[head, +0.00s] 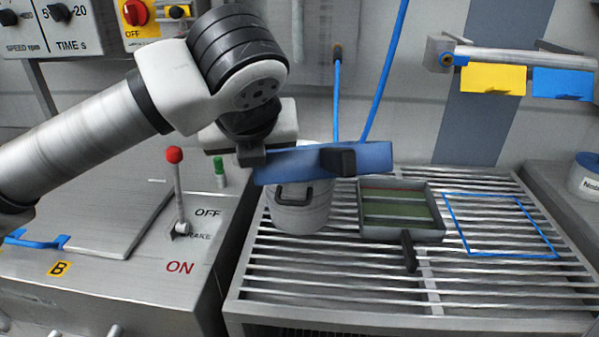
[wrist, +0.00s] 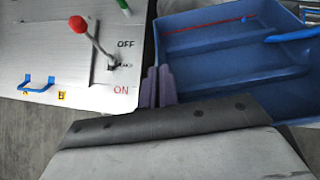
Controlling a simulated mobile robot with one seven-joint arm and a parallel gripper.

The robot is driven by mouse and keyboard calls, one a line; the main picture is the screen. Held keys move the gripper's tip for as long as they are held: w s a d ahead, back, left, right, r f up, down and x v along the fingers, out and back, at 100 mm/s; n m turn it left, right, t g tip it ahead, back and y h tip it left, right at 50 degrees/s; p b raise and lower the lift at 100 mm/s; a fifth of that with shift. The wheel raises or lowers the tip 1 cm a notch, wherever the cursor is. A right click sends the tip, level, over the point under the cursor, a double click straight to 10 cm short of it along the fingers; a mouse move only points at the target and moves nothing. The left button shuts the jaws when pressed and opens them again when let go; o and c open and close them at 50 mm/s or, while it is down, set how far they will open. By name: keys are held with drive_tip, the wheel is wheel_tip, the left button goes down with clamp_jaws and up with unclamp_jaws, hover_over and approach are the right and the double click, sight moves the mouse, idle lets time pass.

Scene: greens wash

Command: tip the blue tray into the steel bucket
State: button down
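The blue tray (head: 375,158) is in the air over the steel bucket (head: 300,215), covering part of its mouth in the head view. Its dark handle block (head: 338,161) faces the camera. The tray looks close to level, slightly tilted. My gripper (head: 251,157) is at the tray's left end and appears shut on it; the fingertips are partly hidden. In the wrist view the fingers (wrist: 158,87) are close together at the edge of the tray (wrist: 230,65). The tray's inside shows ridges and a red line; I cannot tell whether it holds liquid. The bucket stands upright on the slatted rack.
A grey tray (head: 440,228) with green contents sits on the slatted rack (head: 330,305) beside the bucket. A blue outlined square (head: 500,226) to its right is empty. A red-knobbed brake lever (head: 176,180) stands left. Blue hoses (head: 383,70) hang behind the tray.

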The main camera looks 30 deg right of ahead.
drive_tip(key=s+a+f+t+h+b, duration=0.1)
drive_tip(key=s+f+t+b, duration=0.4)
drive_tip(key=b, duration=1.4)
wheel_tip(320, 180, down, 2)
drive_tip(key=shift+s+a+f+h, duration=0.25)
drive_tip(key=shift+s+a+h, duration=0.2)
drive_tip(key=shift+a, duration=0.1)
